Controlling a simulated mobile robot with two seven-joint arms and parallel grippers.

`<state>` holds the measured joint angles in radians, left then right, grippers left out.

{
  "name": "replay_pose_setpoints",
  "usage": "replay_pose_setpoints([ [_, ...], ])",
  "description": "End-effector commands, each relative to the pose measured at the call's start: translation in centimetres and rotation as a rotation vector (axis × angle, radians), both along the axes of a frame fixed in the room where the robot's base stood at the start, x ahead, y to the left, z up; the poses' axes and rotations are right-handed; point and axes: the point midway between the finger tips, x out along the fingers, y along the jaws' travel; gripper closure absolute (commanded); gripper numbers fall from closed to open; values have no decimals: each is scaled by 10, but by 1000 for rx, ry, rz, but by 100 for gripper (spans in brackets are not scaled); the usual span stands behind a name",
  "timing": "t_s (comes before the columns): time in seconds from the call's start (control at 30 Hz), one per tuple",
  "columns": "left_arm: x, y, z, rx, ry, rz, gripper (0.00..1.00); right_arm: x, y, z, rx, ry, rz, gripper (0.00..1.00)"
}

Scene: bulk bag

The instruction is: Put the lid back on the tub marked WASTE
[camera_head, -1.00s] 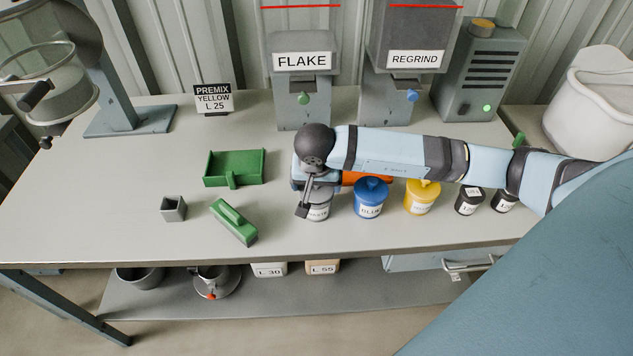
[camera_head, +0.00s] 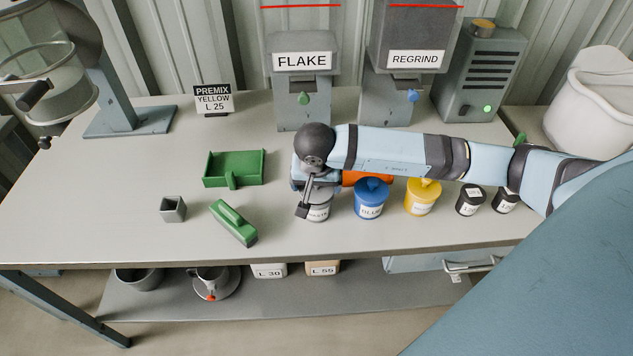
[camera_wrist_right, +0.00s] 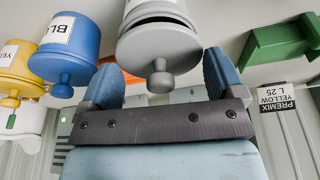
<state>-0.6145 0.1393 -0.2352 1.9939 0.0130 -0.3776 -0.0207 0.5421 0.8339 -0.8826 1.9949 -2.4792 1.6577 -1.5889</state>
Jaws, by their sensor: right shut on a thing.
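The grey tub marked WASTE (camera_head: 319,212) stands at the left end of the row of tubs, partly hidden by my right gripper (camera_head: 312,194). In the right wrist view, its grey lid (camera_wrist_right: 158,48) with a round knob lies between the two blue fingers of my right gripper (camera_wrist_right: 162,66), which is shut on it. The lid is at the mouth of the tub (camera_wrist_right: 160,10), in line with it. My left gripper is not in view.
A blue tub (camera_head: 369,205), a yellow tub (camera_head: 420,203) and black jars (camera_head: 469,203) stand to the right. An orange thing (camera_head: 368,178) lies behind them, under my arm.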

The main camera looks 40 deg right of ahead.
Motion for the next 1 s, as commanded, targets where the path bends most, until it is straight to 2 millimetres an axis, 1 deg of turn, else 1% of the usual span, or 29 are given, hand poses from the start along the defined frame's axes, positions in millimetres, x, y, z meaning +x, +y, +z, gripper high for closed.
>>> replay_pose_setpoints([
  [0.27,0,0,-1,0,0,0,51,0,0,-1,0,0,0,35],
  [0.63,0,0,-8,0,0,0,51,0,0,-4,-1,1,1,35],
  [1.0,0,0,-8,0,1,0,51,0,0,-3,0,0,0,35],
])
